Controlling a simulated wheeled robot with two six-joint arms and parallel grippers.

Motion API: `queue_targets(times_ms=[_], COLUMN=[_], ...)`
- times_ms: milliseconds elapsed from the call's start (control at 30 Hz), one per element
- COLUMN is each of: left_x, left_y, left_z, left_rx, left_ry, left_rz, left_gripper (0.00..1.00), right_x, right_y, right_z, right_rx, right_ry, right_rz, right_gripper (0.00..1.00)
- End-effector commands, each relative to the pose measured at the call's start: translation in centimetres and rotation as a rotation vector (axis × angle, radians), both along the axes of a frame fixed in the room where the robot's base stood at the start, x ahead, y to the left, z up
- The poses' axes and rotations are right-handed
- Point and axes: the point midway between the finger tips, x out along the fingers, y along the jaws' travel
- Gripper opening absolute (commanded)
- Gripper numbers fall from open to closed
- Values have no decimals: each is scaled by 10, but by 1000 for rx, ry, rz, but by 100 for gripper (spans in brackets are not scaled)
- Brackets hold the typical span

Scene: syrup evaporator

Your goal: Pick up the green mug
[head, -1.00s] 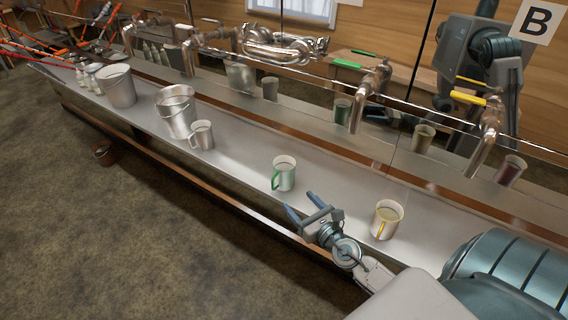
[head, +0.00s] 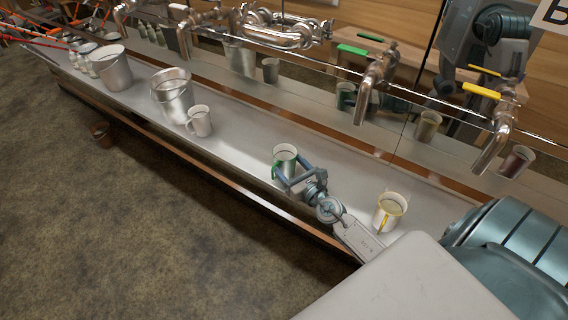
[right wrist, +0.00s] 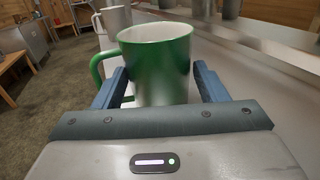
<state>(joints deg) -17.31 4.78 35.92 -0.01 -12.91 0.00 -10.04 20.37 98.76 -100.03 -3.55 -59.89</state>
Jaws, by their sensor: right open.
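The green mug (head: 287,156) stands upright on the metal counter, its green handle toward the left. In the right wrist view the green mug (right wrist: 158,68) sits between the two blue fingers, white inside. My right gripper (head: 291,172) is open, with one finger on each side of the mug's body. In the right wrist view the right gripper (right wrist: 157,92) shows a gap beside the mug on the right; contact on the left cannot be told. My left gripper is not in view.
The metal counter (head: 330,183) runs from far left to near right. A yellow-handled mug (head: 389,212) stands right of my gripper. A plain mug (head: 199,121) and metal buckets (head: 172,92) stand farther left. Pipes with taps (head: 374,82) hang over the back edge.

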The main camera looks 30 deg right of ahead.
Motion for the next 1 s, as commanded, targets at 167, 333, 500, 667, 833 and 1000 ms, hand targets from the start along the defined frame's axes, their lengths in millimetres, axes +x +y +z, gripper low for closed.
queue_targets(times_ms=[167, 333, 500, 667, 833, 1000], left_x=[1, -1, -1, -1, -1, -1], left_y=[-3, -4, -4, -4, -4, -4], left_z=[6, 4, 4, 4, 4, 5], left_rx=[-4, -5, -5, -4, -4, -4], left_ry=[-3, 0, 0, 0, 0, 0], left_rz=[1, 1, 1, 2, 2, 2], left_gripper=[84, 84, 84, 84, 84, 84], right_x=[28, 43, 45, 44, 44, 44], right_y=[1, 1, 1, 1, 1, 1], right_z=[7, 5, 5, 5, 5, 6], right_rx=[1, 1, 0, 0, 0, 0], right_ry=[-2, -1, -1, -1, -1, -1], right_rz=[-1, 0, 1, 1, 0, 0], right_gripper=[66, 66, 66, 50, 35, 35])
